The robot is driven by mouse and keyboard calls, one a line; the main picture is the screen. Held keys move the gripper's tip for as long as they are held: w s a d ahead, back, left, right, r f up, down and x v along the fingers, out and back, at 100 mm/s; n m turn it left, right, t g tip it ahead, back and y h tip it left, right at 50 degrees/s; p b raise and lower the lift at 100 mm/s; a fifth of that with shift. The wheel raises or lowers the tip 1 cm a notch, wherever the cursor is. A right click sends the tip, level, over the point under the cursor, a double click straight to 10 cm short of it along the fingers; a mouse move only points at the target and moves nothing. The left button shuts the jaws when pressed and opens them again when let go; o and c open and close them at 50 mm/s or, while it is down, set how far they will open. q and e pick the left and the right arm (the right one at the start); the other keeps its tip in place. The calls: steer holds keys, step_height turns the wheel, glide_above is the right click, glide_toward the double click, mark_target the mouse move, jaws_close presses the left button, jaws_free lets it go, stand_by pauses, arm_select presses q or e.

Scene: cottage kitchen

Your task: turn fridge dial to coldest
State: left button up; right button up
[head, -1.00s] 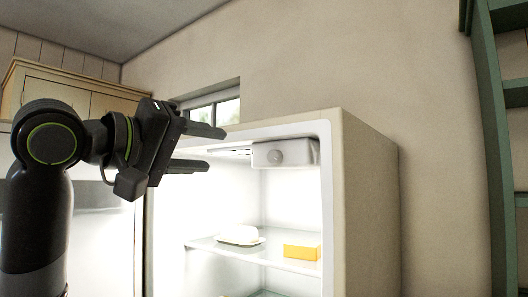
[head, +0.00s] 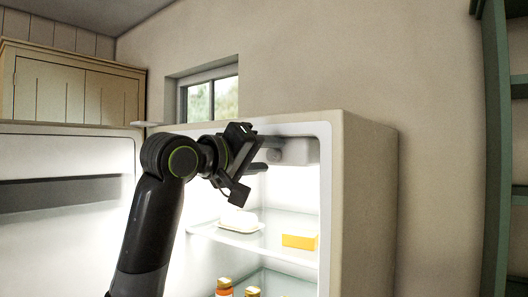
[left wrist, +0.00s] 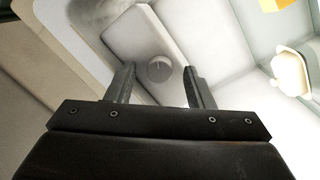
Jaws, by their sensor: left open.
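The fridge dial (left wrist: 159,68) is a small round grey knob with a pointer line, on a pale control box (head: 296,151) under the fridge ceiling. In the left wrist view the dial shows between and beyond the two fingertips of my left gripper (left wrist: 160,78). In the head view my left gripper (head: 265,154) is at the fridge's upper opening, in front of the box, and hides the dial there. The gripper is open, with nothing between its fingers. Contact with the dial cannot be told. My right gripper is not in view.
The open fridge (head: 365,200) has its door (head: 60,200) swung to the left. On the upper glass shelf are a white dish (head: 240,220) and a yellow box (head: 299,241); several gold-capped containers (head: 224,285) stand below. Green shelving (head: 497,150) is at the right.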

arm_select(q)
steer(key=shift+c, duration=0.3)
steer(key=c, duration=0.9)
steer(key=shift+c, duration=0.2)
steer(key=shift+m, duration=0.4)
steer(key=m+b, duration=0.1)
steer(key=m, duration=0.4)
steer(key=shift+y, duration=0.3)
steer(key=m+b, duration=0.1)
steer(key=m, duration=0.4)
steer(key=shift+y, duration=0.4)
steer(key=shift+m, duration=0.4)
